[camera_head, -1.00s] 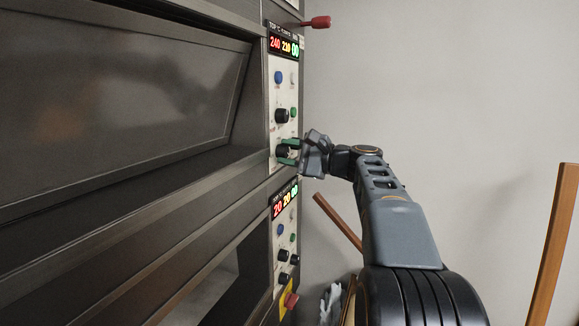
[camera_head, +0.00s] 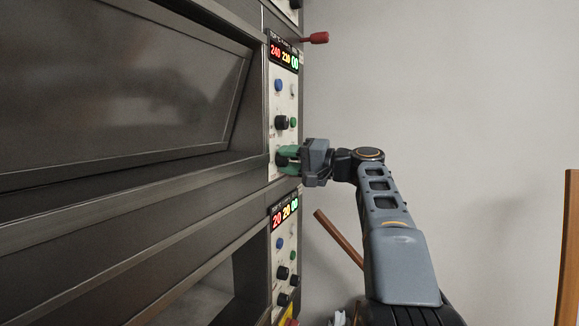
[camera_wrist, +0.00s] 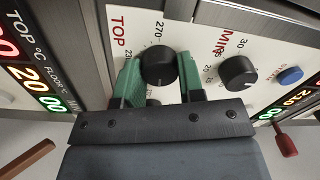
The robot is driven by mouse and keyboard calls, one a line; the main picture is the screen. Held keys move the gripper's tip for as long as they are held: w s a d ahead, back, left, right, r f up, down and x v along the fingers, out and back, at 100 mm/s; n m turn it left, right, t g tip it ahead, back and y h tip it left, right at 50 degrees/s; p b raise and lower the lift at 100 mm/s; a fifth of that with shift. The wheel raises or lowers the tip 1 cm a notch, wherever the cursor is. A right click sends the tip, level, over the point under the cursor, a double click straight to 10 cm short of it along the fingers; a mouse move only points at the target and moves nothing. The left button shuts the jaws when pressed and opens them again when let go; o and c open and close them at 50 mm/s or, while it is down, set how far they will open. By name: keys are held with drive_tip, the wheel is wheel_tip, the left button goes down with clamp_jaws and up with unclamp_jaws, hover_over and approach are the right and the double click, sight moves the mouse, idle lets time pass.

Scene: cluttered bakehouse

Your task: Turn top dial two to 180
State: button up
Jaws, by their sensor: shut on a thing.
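A black dial (camera_wrist: 158,66) marked TOP, with 270 printed beside it, is on the white control panel in the wrist view. My gripper (camera_wrist: 160,78) has its green fingers on either side of this dial and is shut on it. In the head view my gripper (camera_head: 285,160) is at the lowest dial of the upper panel (camera_head: 271,101), and the fingers mostly cover that dial. The upper display (camera_head: 283,53) reads 240, 210 and 00. I cannot clearly read where the dial's pointer stands.
A black dial marked MIN (camera_wrist: 238,72) and a blue button (camera_wrist: 290,75) are beside the gripped dial. A red handle (camera_head: 315,38) sticks out above. Bare wall lies to the right.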

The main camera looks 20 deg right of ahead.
drive_tip(key=shift+n, duration=0.6)
drive_tip(key=o, duration=0.9)
drive_tip(key=v, duration=1.3)
drive_tip(key=shift+s+d+b, duration=0.25)
drive_tip(key=shift+d+b, duration=0.05)
drive_tip(key=shift+b, duration=0.1)
